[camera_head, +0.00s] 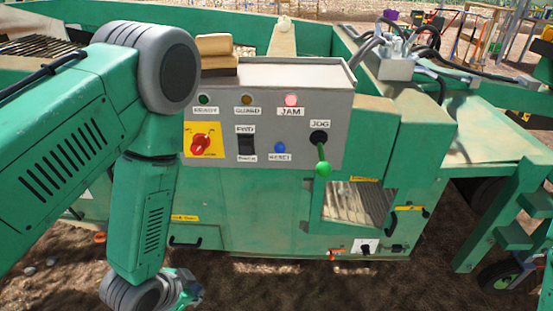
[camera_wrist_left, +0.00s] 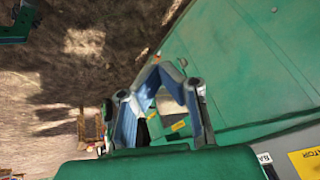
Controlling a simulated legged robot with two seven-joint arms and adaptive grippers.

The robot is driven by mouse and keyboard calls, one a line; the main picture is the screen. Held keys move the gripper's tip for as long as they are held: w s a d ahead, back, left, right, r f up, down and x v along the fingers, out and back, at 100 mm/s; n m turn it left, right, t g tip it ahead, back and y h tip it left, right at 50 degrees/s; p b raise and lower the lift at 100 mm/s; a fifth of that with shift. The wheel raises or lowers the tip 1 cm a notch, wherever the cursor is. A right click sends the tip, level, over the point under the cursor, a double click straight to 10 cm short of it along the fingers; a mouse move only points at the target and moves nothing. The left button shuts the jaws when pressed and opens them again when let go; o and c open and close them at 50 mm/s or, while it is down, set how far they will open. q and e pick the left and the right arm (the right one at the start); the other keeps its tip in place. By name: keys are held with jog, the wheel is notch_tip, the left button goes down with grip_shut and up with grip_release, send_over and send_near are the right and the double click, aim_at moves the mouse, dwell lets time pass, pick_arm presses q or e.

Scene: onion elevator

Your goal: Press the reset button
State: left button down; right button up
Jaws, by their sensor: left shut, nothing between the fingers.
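The reset button (camera_head: 280,147) is a small round blue button above a RESET label, low on the grey control panel (camera_head: 225,113) in the head view. My left arm comes down at the left of the panel. My left gripper (camera_head: 188,288) hangs low, near the ground, below and left of the button and well apart from it. In the left wrist view the left gripper (camera_wrist_left: 160,72) is shut with nothing held, pointing along the green machine side. The button cannot be made out in that view. My right gripper is not in view.
Near the button are a black FWD switch (camera_head: 246,145), a red rotary switch (camera_head: 201,145) on yellow, and a JOG lever (camera_head: 323,168) with a green knob. The JAM light (camera_head: 291,100) looks pink-red. Open space lies before the panel; the green machine body (camera_head: 245,207) stands below it.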

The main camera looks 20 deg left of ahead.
pick_arm(q)
jog(key=w+d+r+m+t+h+b, duration=0.1)
jog(key=w+d+r+m+t+h, duration=0.2)
jog(key=w+r+m, duration=0.5)
jog(key=w+d+r+m+t+h+b, duration=0.2)
jog(key=w+r+m+t+h, duration=0.3)
jog(key=w+r+m, duration=0.4)
notch_tip(320, 180, up, 2)
jog(key=shift+w+d+m+t+h, duration=0.2)
jog(key=shift+d+m+t+h, duration=0.1)
jog(key=shift+d+t, duration=0.25)
jog(key=shift+a, duration=0.1)
jog(key=b, duration=0.2)
send_near(280, 147)
jog(key=w+d+f, duration=0.1)
jog(key=w+d, duration=0.4)
jog(key=shift+w+f, duration=0.1)
jog(key=shift+w, duration=0.45)
